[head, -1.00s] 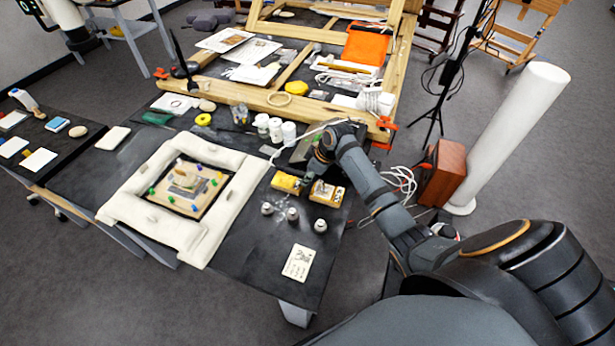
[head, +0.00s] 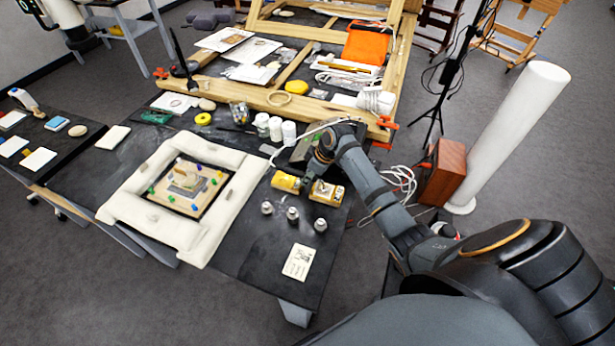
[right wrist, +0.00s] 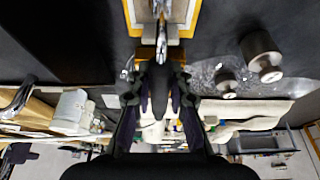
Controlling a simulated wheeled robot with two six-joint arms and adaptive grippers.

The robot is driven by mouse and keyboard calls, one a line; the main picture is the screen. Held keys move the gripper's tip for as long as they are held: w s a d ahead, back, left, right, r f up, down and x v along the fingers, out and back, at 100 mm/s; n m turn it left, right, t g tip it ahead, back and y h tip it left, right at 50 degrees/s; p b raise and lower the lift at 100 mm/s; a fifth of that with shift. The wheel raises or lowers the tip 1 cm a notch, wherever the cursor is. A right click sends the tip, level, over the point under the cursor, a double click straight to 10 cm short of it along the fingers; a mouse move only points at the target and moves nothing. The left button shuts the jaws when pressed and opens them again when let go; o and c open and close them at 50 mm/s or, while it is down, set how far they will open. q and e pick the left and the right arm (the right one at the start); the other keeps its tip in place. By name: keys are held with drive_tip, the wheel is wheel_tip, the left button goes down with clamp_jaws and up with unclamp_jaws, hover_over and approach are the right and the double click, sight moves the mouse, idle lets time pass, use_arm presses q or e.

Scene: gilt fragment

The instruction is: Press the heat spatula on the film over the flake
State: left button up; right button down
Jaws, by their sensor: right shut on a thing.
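My right gripper (head: 317,163) is above the right part of the dark table, beside the yellow blocks. In the right wrist view its fingers (right wrist: 159,84) are shut on a dark handle with a metal tip, which looks like the heat spatula (right wrist: 161,42). The tip points over a pale pad with a yellow edge (right wrist: 190,15). In the head view the spatula is mostly hidden by the gripper. The flake (head: 186,180) seems to be the pale piece on the panel inside the padded frame, left of the gripper. The film over it is too small to make out.
White padded bars (head: 228,205) surround the panel, with several coloured pegs on it. A yellow block (head: 286,182), metal weights (head: 292,214) and white jars (head: 275,128) stand nearby. A card (head: 298,262) lies at the front. A white cable runs near the gripper.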

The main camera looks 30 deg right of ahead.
drive_tip(key=shift+p, duration=0.3)
idle(1.4)
idle(2.1)
wheel_tip(320, 180, up, 5)
drive_tip(key=p, duration=0.5)
drive_tip(key=shift+r, duration=0.1)
idle(0.4)
